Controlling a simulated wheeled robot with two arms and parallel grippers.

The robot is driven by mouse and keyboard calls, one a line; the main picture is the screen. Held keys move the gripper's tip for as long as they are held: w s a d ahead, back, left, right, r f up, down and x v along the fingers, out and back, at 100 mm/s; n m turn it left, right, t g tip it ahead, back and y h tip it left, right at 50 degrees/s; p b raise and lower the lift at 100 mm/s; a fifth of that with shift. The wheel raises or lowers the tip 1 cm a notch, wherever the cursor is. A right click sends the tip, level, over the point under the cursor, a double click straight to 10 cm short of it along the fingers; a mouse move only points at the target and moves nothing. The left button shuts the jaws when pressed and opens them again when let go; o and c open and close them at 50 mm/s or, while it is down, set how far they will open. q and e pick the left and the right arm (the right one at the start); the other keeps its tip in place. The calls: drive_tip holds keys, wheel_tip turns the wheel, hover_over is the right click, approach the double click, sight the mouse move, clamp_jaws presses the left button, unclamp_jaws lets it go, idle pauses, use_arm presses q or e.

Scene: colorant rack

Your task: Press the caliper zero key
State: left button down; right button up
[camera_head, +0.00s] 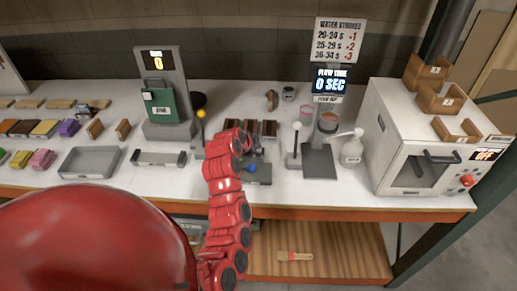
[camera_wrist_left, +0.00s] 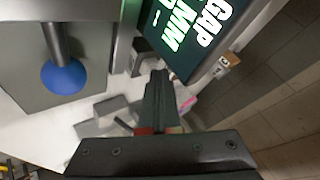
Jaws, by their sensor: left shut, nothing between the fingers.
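My left gripper (camera_wrist_left: 160,78) shows in the left wrist view with its dark fingers shut and nothing between them. A dark display (camera_wrist_left: 192,32) reading "GAP" and "MM" stands just beyond the fingertips to the upper right. A blue round knob (camera_wrist_left: 64,77) on a dark post over a grey plate (camera_wrist_left: 27,82) lies to the left, apart from the fingers. I cannot tell which part is the caliper zero key. In the head view my left gripper (camera_head: 249,160) is partly hidden by my red arm, near a dark device (camera_head: 262,174) with a blue spot. My right gripper is not in view.
A green item hangs on a grey stand (camera_head: 170,130) to the left of my arm. A lever with a white ball (camera_head: 297,126), a flow-time display (camera_head: 331,80), a bottle (camera_head: 352,148) and a white oven (camera_head: 417,140) stand to the right. A grey tray (camera_head: 90,162) lies left.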

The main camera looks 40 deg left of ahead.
use_arm(q)
drive_tip(key=shift+r, duration=0.95)
drive_tip(key=shift+r+b, duration=0.4)
drive_tip(key=shift+r, duration=2.1)
